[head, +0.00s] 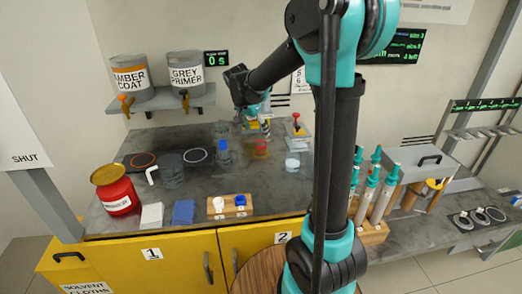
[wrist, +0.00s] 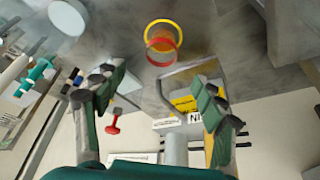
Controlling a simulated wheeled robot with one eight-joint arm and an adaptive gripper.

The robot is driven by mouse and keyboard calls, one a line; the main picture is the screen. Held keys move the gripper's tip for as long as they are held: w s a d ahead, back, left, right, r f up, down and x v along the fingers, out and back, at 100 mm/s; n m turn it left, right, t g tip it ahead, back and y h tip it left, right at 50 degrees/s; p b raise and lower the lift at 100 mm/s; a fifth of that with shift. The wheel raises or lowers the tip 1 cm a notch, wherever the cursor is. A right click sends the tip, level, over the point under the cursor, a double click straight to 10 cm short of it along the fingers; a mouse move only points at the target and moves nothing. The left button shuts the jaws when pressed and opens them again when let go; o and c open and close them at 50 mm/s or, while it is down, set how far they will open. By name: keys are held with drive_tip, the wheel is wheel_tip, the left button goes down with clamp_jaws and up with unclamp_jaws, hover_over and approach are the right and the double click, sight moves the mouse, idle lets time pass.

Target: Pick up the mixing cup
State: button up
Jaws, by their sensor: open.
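A small see-through cup with a red band and a yellow band (head: 260,148) stands on the grey bench; it looks like the mixing cup, though no label shows. In the wrist view the cup (wrist: 161,44) is at top centre, beyond the fingertips. A pale, cloudy tub (head: 292,164) stands to its right; a pale round thing also shows at the top left of the wrist view (wrist: 68,17). My gripper (head: 254,118) is above and behind the banded cup, apart from it. In the wrist view its fingers (wrist: 157,88) are spread with nothing held between them.
A stand with a red knob (head: 296,130) is right of the gripper. A blue-topped bottle (head: 224,153) is left of the cup. A red can (head: 116,192), grey jug (head: 171,170) and wooden block (head: 229,207) stand further left and forward. Bench between them is partly clear.

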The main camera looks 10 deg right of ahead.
sight(261, 142)
drive_tip(key=x, duration=0.9)
drive_tip(key=shift+w+f, duration=0.1)
drive_tip(key=shift+f, duration=0.1)
drive_tip(key=shift+c, duration=0.2)
drive_tip(key=c, duration=1.1)
drive_tip(key=shift+r, duration=0.1)
drive_tip(key=shift+c, duration=0.2)
